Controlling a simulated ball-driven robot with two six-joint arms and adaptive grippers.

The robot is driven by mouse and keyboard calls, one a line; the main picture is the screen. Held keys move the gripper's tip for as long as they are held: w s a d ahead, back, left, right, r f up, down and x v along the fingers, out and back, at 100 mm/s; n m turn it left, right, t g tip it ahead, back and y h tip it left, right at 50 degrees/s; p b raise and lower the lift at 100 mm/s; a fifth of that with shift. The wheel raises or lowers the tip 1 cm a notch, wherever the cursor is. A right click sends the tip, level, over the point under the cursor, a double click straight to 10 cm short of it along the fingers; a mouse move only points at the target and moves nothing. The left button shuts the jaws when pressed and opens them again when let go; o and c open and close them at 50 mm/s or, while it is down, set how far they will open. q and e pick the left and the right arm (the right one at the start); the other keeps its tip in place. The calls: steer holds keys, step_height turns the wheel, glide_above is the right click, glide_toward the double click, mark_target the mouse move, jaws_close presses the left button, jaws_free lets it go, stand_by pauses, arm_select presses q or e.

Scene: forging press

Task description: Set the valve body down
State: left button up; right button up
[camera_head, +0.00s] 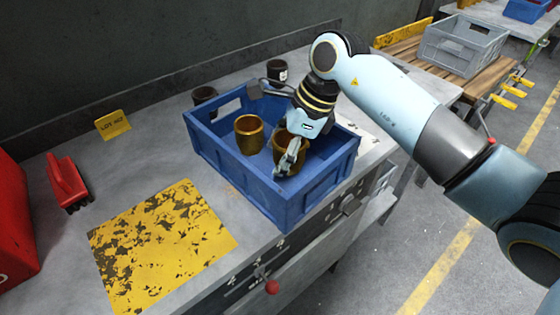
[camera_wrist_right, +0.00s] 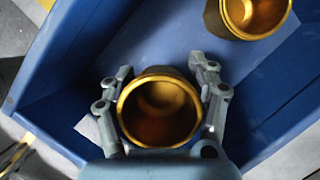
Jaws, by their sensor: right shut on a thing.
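My right gripper (camera_head: 289,164) reaches down into a blue crate (camera_head: 225,176) on the workbench. It is shut on a brass cup-shaped valve body (camera_wrist_right: 160,112), with a finger on each side of it in the right wrist view. The held valve body also shows in the head view (camera_head: 283,142), partly covered by the gripper. I cannot tell whether its base touches the crate floor. A second brass valve body (camera_head: 249,133) stands upright in the crate, left of the held one and apart from it. My left gripper is not in view.
A worn yellow mat (camera_head: 160,245) lies on the bench left of the crate. A red tool (camera_head: 67,183) and a yellow lot sign (camera_head: 113,125) stand farther left. Dark cups (camera_head: 277,71) stand behind the crate. A grey crate (camera_head: 463,46) sits on a pallet at the back right.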

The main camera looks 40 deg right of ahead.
step_height(320, 180, down, 3)
steer(key=shift+r, duration=0.2)
steer(key=shift+f, duration=0.25)
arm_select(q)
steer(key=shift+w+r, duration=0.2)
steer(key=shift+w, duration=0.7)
arm_select(e)
steer(key=shift+f, duration=0.2)
steer(key=o, duration=1.6)
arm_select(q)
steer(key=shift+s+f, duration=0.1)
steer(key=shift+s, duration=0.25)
arm_select(e)
steer(key=shift+r, duration=0.1)
